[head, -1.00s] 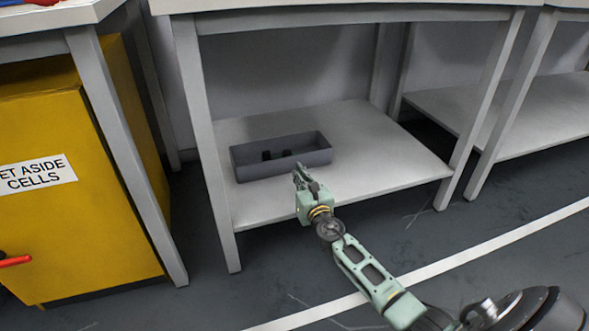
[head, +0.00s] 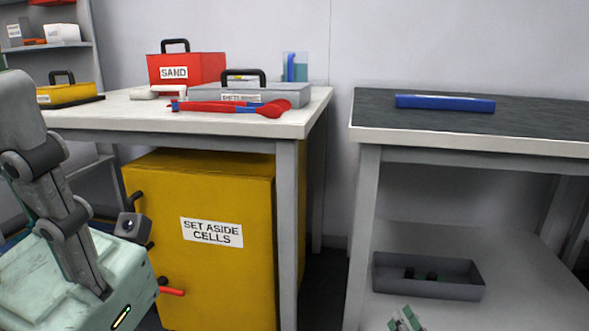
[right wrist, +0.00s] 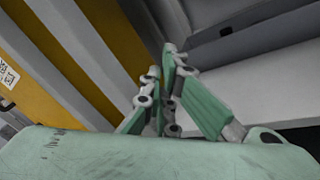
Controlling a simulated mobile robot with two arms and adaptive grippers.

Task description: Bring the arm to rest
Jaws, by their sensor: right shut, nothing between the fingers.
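My right gripper (head: 404,316) shows at the bottom edge of the head view, in front of the lower shelf of the right-hand bench. In the right wrist view its two mint fingers (right wrist: 163,88) are brought together, with nothing between them. It is apart from the grey tray (head: 428,288), which sits on the lower shelf with small dark items in it. Most of the right arm is outside the head view. Large mint and grey parts of my own body fill the lower left. I see no left fingertips.
A yellow cabinet (head: 205,272) labelled SET ASIDE CELLS stands under the left bench (head: 200,142). That bench holds a red SAND box (head: 190,69), a grey case (head: 262,93) and red-and-blue tools (head: 232,107). A blue object (head: 445,103) lies on the dark top of the right bench.

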